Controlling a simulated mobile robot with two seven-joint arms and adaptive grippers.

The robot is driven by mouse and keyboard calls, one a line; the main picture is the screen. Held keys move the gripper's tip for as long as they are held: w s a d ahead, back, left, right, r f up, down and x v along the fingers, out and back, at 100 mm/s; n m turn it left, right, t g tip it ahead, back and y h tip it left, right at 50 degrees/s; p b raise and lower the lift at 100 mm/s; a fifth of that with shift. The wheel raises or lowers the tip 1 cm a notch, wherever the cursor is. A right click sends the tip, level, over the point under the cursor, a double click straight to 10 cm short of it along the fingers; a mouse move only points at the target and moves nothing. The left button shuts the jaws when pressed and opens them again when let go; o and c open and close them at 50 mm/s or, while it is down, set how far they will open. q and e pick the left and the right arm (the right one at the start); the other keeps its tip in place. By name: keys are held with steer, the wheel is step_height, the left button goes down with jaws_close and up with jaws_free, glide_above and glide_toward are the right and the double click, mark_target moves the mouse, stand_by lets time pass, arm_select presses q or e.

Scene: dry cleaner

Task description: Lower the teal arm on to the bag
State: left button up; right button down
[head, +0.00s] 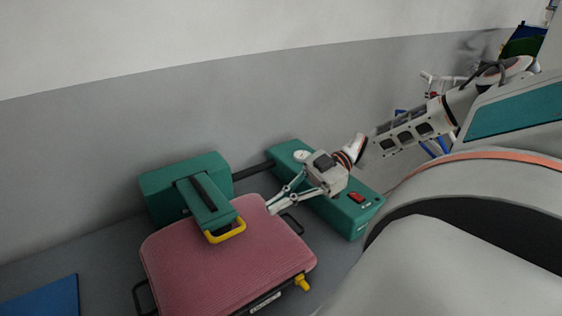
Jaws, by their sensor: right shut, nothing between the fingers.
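The teal arm (208,205) reaches from a teal block (160,184) over the back of the pink bag (220,262). A yellow handle (227,232) is at the arm's front end, close over the bag's top; I cannot tell whether it touches. The bag lies flat on the grey surface, with dark side handles and a yellow clip at its front right. My right gripper (270,208) is shut and empty at the bag's back right edge, right of the yellow handle and apart from it. My left gripper is not in view.
A teal box (349,212) with a red switch and a white dial stands behind and right of the bag, partly hidden by my right gripper. A dark bar links it to the teal block. A blue mat (45,298) lies at front left. A grey wall closes the back.

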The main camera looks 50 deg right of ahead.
steer(key=shift+d, duration=0.35)
steer(key=shift+r, duration=0.3)
step_height(320, 180, up, 9)
steer(key=w+a+g+h+b, duration=0.1)
steer(key=a+h+b, duration=0.2)
steer(key=h+b, duration=0.35)
glide_above(238, 230)
steer(key=shift+f, duration=3.4)
steer(key=shift+m+y, duration=0.25)
steer(key=shift+m, duration=0.15)
steer(key=shift+f, duration=2.1)
